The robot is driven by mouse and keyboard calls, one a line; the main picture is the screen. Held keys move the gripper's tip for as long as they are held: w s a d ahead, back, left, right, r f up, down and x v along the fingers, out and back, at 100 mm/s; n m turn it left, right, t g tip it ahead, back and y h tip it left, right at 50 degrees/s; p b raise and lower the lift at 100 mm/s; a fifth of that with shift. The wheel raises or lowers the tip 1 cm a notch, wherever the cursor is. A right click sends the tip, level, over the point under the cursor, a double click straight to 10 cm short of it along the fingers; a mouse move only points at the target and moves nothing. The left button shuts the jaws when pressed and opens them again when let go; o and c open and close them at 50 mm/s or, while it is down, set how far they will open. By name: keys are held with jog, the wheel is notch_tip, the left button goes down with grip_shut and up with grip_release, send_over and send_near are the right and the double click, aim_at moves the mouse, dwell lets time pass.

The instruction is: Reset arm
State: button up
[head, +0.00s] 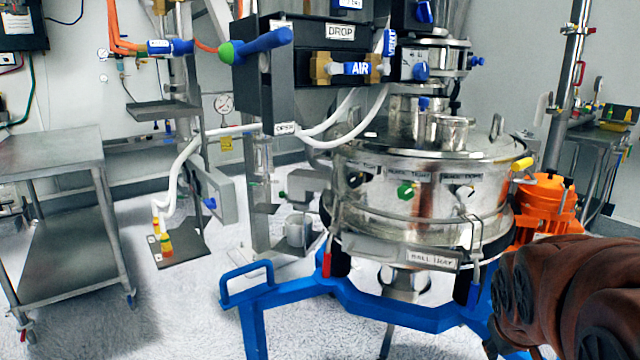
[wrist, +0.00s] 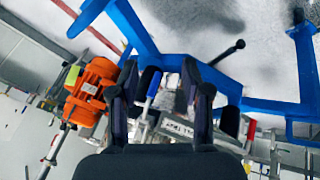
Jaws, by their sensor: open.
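My gripper (wrist: 160,75) is open in the wrist view, with its two dark fingers spread apart. A blue-handled clamp (wrist: 153,86) shows between the fingers. I cannot tell how far it lies beyond them, and no grip on it shows. In the head view, the same kind of blue-handled clamp (head: 473,293) hangs at the front right of the steel sifter (head: 400,212). My brown-covered arm fills the lower right of the head view and comes close to the sifter's right side. The fingers cannot be made out there.
The blue frame (head: 390,312) under the sifter and the orange motor (head: 543,205) are close to my arm. A red-handled clamp (head: 327,263) hangs at the front left. A steel cart (head: 52,152) stands far left. Open floor (head: 185,315) lies between cart and frame.

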jog(key=s+a+f+g+y, duration=0.2)
jog(key=s+a+f+g, duration=0.25)
jog(key=s+a, duration=0.4)
jog(key=s+a+f+g+y, duration=0.25)
jog(key=s+a+f, duration=0.25)
jog(key=s, duration=0.7)
notch_tip(320, 180, up, 26)
jog(key=p, duration=2.4)
jog(key=shift+m+h, duration=0.3)
jog(key=shift+h, duration=0.05)
